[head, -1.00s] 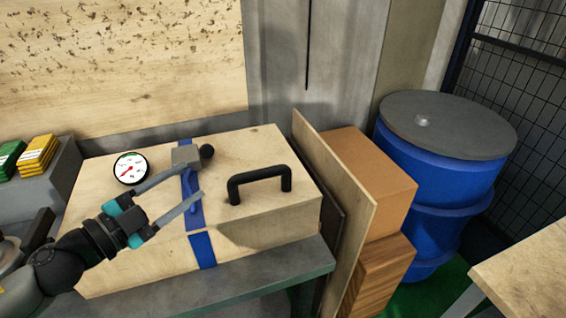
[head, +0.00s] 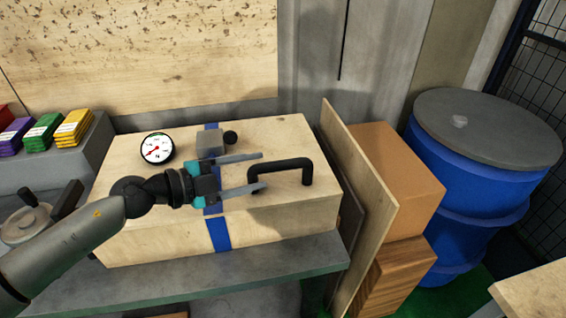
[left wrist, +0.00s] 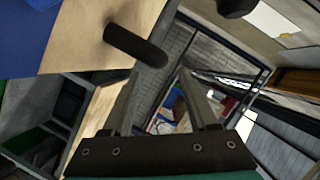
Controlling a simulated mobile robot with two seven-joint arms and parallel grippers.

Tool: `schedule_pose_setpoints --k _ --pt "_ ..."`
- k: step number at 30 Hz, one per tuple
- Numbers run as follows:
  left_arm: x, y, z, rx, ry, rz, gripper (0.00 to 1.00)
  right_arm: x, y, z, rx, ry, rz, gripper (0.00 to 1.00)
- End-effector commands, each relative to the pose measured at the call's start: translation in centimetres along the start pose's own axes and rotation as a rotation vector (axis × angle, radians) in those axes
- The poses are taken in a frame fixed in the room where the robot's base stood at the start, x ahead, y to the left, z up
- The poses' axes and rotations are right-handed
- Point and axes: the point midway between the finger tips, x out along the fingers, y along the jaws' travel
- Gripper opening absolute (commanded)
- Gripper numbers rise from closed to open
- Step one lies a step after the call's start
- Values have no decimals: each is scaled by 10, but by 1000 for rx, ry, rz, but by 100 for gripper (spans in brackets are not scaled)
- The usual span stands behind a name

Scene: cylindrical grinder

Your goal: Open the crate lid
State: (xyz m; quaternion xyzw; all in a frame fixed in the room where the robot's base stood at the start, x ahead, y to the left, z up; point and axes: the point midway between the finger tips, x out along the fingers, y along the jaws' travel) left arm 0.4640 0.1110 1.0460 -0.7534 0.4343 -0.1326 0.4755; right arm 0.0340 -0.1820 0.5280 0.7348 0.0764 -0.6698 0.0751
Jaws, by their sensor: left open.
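The pale wooden crate (head: 150,232) stands on a grey bench with its lid (head: 185,143) closed. A black bar handle (head: 285,164) rises from the right part of the lid, and a blue strap (head: 217,235) crosses the crate. My left gripper (head: 262,171) is open and points right over the lid. Its fingertips are at the left end of the handle, with nothing visible held. In the left wrist view the open fingers (left wrist: 160,88) show, with the handle (left wrist: 135,46) at upper left; whether they touch is unclear. My right gripper is not in view.
A dial gauge (head: 157,149) and a grey block with a black knob (head: 211,142) are on the lid. An upright board (head: 362,200), brown boxes (head: 395,180) and a blue drum (head: 470,190) stand to the right. Coloured packs (head: 43,132) lie at left.

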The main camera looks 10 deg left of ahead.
Motion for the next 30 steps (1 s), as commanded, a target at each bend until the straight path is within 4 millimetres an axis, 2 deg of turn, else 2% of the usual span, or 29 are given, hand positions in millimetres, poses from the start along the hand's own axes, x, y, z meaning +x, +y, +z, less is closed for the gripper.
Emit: schedule_pose_setpoints --k 1,6,12,17,25,26,30 --pt "11 -2 -1 -1 3 -5 59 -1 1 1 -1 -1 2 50" --pt "42 -1 0 -1 2 -4 59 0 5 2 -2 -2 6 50" --pt "66 0 0 -1 0 -3 59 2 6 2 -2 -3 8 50" --pt "74 0 0 -1 0 -1 59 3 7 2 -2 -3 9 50" --pt "75 0 0 0 -1 -1 59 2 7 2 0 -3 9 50" --pt "75 0 0 0 0 -1 58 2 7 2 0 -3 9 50" --pt "75 0 0 -1 0 -1 42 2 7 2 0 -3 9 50"
